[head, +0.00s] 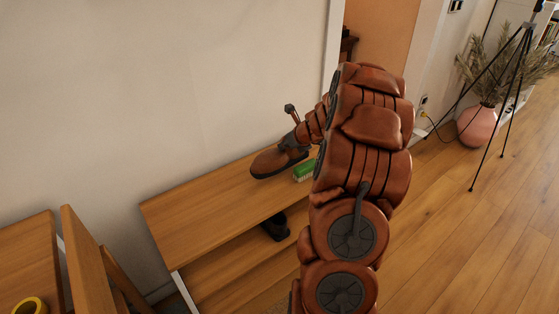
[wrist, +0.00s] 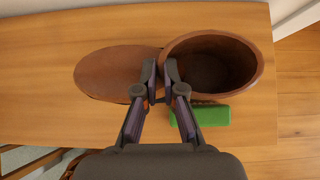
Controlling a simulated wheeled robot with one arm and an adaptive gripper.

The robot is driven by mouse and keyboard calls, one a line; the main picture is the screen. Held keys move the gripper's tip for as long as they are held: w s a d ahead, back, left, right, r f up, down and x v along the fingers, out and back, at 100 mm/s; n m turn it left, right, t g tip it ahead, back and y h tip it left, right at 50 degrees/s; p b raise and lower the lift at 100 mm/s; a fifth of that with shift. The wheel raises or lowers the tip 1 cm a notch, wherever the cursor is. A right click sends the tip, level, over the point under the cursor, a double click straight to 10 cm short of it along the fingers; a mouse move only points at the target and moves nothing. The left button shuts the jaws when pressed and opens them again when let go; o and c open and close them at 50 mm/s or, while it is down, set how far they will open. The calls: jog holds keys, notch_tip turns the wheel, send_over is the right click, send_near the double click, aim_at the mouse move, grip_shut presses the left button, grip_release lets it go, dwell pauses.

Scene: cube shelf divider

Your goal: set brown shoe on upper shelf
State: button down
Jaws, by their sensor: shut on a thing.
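The brown shoe (head: 272,163) is at the upper shelf (head: 195,205) of a wooden two-level rack, close to the wall. In the wrist view the shoe (wrist: 112,75) lies with its toe to the left and its round opening to the right. My gripper (wrist: 160,77) is shut on the shoe's edge beside the opening; it also shows in the head view (head: 290,143), partly behind my arm. The shoe appears upright, on or just above the board; I cannot tell whether it touches.
A dark shoe (head: 275,226) sits on the lower shelf (head: 235,270). The left part of the upper shelf is clear. A pink vase (head: 478,127) and a black tripod (head: 490,95) stand far right.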

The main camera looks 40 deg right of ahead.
aim_at(285, 155)
jog(key=shift+f+b, duration=0.6)
jog(key=shift+f, duration=1.5)
jog(key=shift+f, duration=0.2)
jog(key=c, duration=1.3)
grip_release()
jog(key=shift+r, duration=0.15)
